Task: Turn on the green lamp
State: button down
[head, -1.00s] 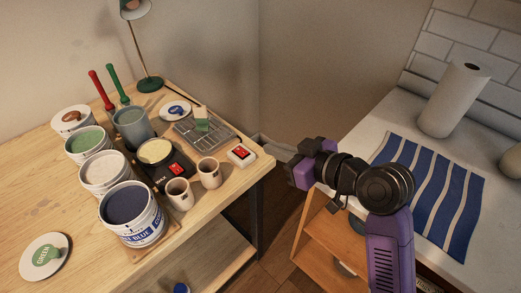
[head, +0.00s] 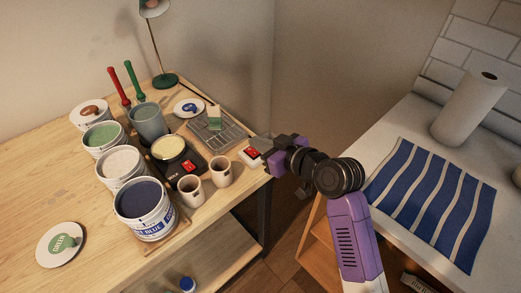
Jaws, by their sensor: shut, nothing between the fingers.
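The green lamp (head: 165,81) stands at the back of the wooden table, its round base and thin stem in view. The lamp's head is cut off by the top edge, and I cannot tell if it is lit. A small white switch box with a red rocker (head: 250,154) lies near the table's right edge. My gripper (head: 265,149) is shut and empty, just right of the switch box. Its tip overlaps the box's right side in the picture; I cannot tell if they touch.
A counter with a striped cloth (head: 433,214) and paper roll (head: 468,107) is at right.

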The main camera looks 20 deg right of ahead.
aim_at(250, 150)
jog(key=shift+s+d+f, duration=0.1)
jog(key=shift+s+f, duration=0.05)
jog(key=shift+f, duration=0.65)
jog(key=shift+s+f, duration=0.15)
jog(key=shift+f, duration=0.65)
jog(key=shift+f+b, duration=0.35)
jog(key=shift+f, duration=0.05)
jog(key=shift+r, duration=0.2)
jog(key=shift+r+p, duration=0.75)
